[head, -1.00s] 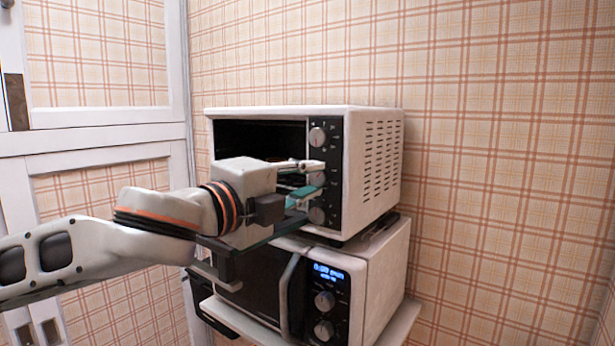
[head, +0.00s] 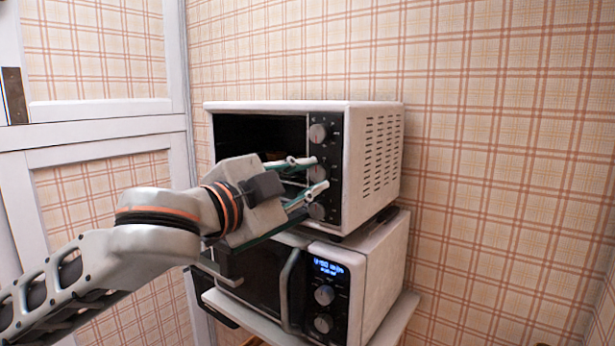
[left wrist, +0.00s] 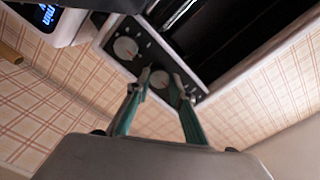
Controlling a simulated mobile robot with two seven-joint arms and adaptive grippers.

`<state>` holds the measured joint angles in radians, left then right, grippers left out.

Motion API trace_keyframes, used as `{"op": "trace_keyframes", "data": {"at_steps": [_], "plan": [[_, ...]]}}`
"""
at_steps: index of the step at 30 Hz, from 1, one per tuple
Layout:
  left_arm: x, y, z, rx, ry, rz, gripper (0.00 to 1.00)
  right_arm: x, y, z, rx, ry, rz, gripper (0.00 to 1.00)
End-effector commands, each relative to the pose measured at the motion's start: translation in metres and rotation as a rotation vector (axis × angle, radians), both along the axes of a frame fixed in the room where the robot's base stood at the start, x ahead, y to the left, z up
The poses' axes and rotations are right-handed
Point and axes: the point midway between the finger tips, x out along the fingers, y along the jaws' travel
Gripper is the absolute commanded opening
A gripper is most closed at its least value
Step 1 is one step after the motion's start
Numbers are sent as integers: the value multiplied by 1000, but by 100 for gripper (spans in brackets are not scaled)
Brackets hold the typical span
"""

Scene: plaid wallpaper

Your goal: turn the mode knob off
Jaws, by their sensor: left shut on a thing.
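A white toaster oven (head: 372,165) stands on top of a microwave, with three round knobs in a column on its black panel. The top knob (head: 317,133) and bottom knob (head: 317,211) are free of the gripper. My left gripper (head: 320,174) is at the panel, with its two green-sided fingers on either side of the middle knob (head: 318,173). In the left wrist view the middle knob (left wrist: 160,79) shows between the fingertips, and the bottom knob (left wrist: 125,47) is clear. I cannot read the knob labels or pointer. My right gripper is not in view.
The microwave (head: 385,270) below has a lit blue display, two knobs and a door handle. It sits on a white shelf (head: 398,330). Plaid wall lies close behind and right; a white-framed panelled door (head: 100,140) is at left. Space right of the ovens is open.

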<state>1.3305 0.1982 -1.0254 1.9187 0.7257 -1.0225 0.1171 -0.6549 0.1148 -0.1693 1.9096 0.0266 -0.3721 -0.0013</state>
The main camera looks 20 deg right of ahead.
Motion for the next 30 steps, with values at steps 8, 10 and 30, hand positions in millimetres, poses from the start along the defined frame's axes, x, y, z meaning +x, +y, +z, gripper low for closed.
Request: {"op": "trace_keyframes", "data": {"at_steps": [8, 10, 30], "plan": [[0, 0, 1, -17, 20, 1, 0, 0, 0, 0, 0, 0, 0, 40], [0, 0, 1, -17, 20, 1, 0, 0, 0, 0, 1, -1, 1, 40], [-1, 2, 0, -15, 19, 0, 38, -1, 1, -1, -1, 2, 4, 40]]}}
